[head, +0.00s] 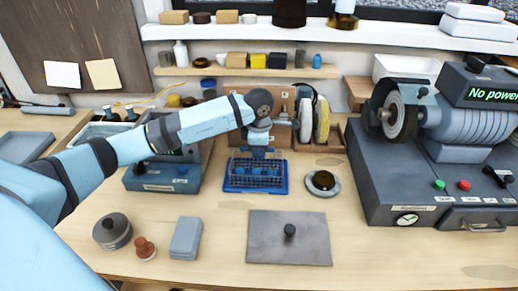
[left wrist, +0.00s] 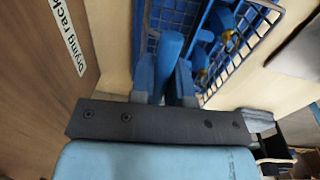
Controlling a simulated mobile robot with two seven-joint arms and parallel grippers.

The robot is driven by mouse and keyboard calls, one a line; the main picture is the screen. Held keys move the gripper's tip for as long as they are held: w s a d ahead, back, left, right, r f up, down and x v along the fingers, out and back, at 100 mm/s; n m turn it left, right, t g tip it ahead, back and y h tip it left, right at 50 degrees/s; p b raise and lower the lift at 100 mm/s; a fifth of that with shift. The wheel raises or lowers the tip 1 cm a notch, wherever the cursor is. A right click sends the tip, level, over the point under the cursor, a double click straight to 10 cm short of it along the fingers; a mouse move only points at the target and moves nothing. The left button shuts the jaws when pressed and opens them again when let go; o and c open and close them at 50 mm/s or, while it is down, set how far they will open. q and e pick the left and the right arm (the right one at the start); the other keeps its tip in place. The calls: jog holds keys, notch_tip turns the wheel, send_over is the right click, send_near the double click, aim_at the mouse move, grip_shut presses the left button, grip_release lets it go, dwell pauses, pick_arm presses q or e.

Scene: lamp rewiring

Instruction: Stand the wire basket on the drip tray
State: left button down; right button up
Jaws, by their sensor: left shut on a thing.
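The blue wire basket (head: 258,173) is upright at the middle of the bench in the head view, on or just over a flat blue tray (head: 229,188), which looks like the drip tray. I cannot tell whether the two touch. My left gripper (head: 258,151) comes down on the basket's back side and is shut on it. In the left wrist view, the blue fingers (left wrist: 170,62) are at the basket's mesh (left wrist: 247,56), and blue parts with brass-coloured bits show inside. My right gripper is out of view.
A wooden drying rack (head: 278,132) stands close behind the basket. A round dish (head: 323,184) lies to its right, a grey plate with a knob (head: 288,239) in front. A blue-grey box (head: 162,178) is left, the grinder (head: 440,150) right.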

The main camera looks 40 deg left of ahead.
pick_arm(q)
jog(key=c, duration=1)
grip_release()
jog(key=shift+r, duration=0.25)
jog(key=r, duration=0.9)
jog(key=s+r, duration=0.1)
jog(key=r, duration=0.3)
jog(key=shift+d+r, duration=0.25)
jog(key=shift+d, duration=0.05)
